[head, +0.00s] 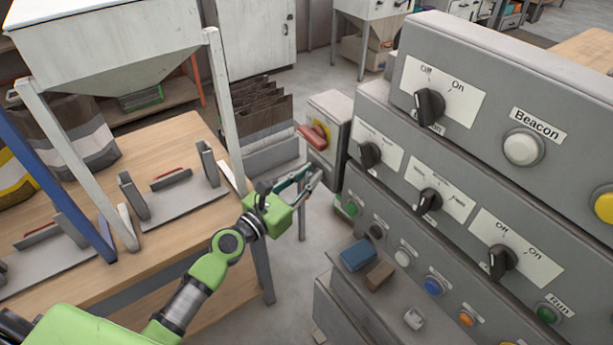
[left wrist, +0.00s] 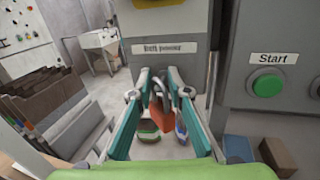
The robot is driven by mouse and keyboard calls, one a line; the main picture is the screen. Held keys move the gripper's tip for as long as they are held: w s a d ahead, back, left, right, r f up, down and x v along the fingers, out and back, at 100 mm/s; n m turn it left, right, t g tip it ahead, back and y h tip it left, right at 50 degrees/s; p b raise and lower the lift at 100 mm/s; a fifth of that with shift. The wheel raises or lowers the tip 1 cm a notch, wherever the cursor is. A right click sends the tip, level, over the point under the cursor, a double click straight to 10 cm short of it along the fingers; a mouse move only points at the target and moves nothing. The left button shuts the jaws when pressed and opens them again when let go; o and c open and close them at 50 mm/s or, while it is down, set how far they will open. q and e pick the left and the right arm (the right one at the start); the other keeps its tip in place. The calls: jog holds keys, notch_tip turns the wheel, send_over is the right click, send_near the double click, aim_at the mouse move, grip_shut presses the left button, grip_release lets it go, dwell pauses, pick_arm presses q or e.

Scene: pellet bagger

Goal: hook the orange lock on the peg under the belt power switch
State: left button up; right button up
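The belt power switch (head: 316,135) has a red handle on a yellow plate, on a grey box in the head view. Its box with the label "Belt power" (left wrist: 164,48) fills the top middle of the left wrist view. The lock is hidden in the head view. My right gripper is out of view.
The grey control panel (head: 463,150) with knobs and buttons stands close on the right. A blue block (head: 358,255) and a brown block (head: 380,276) lie on its lower ledge. A wooden table (head: 182,225) and a rack of brown folders (head: 262,115) are left.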

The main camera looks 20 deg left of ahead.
pick_arm(q)
jog(key=shift+o, duration=1)
jog(key=shift+w+d+f, duration=0.1)
jog(key=shift+d+f, duration=0.1)
jog(key=shift+d, duration=0.05)
jog(key=shift+w+d+f, duration=0.2)
jog(key=shift+w, duration=0.15)
jog(key=shift+s+a, duration=0.1)
